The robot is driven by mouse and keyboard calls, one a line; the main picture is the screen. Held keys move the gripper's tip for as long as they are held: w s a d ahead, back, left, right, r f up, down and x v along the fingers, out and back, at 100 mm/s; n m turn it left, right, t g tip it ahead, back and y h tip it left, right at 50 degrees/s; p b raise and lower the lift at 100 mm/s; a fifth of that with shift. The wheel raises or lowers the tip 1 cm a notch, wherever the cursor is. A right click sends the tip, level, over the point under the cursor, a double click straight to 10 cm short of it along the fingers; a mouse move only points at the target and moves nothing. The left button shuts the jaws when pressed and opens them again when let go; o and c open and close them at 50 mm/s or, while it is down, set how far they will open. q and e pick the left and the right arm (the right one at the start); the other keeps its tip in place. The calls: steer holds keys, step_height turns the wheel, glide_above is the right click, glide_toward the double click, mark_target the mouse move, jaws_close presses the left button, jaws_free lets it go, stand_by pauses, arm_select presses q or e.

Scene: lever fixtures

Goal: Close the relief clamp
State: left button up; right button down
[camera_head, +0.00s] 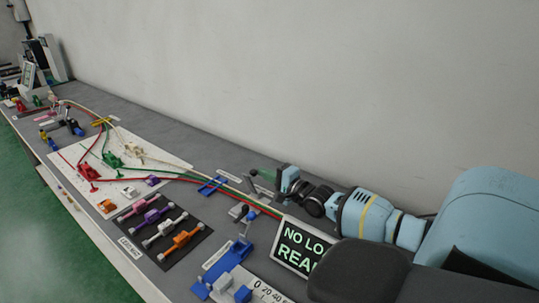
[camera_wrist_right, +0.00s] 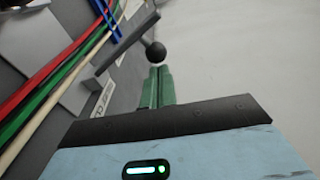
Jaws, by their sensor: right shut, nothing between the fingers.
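A grey lever with a black ball knob (camera_wrist_right: 156,52) stands out from the bench in the right wrist view and is likely the relief clamp's handle. Its label is cut off and unreadable. The lever (camera_head: 253,181) also seems to show in the head view, near the back of the bench. My right gripper (camera_wrist_right: 160,75) is shut and empty, its green fingertips close below the knob. I cannot tell whether they touch it. In the head view my right gripper (camera_head: 283,182) is just right of the lever, its fingertips partly hidden. My left gripper is out of view.
Red, green and white hoses (camera_wrist_right: 50,90) run along the bench beside the lever. A blue bracket (camera_head: 212,186) holds them. A display sign (camera_head: 300,246), a blue clamp fixture (camera_head: 232,262) and a dark mat (camera_head: 165,228) with coloured clamps lie nearer the front. The wall (camera_head: 300,80) rises behind.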

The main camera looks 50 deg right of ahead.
steer(key=shift+s+a+r+n+p, duration=0.2)
steer(key=shift+a+n+p, duration=0.2)
steer(key=shift+a+n, duration=0.35)
steer(key=shift+a, duration=0.15)
steer(key=shift+f, duration=0.1)
steer(key=shift+a, duration=0.15)
steer(key=shift+f, duration=0.1)
